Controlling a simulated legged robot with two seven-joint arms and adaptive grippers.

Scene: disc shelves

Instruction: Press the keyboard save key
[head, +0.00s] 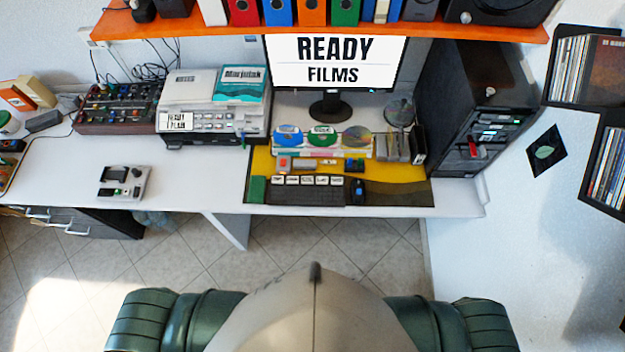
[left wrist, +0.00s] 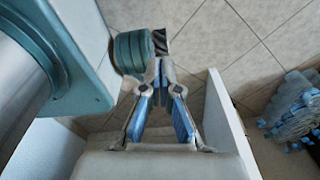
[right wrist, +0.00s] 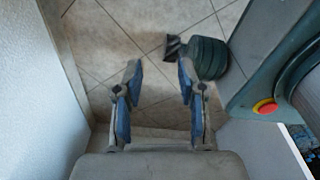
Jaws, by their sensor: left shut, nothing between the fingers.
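The dark keyboard (head: 305,197) lies near the front edge of the white desk (head: 200,189), on a yellow and dark mat (head: 415,187). A row of white labelled keys (head: 307,180) runs along its back edge. The labels are too small to read, so I cannot tell which is the save key. Neither gripper shows in the head view. My left gripper (left wrist: 163,64) has its fingertips together with nothing between them, above the tiled floor in the left wrist view. My right gripper (right wrist: 159,68) is open and empty, also above the floor.
A mouse (head: 358,191) is right of the keyboard and a green block (head: 257,189) left of it. Small blocks, discs and a monitor (head: 336,65) stand behind. A black computer tower (head: 475,110) bounds the right.

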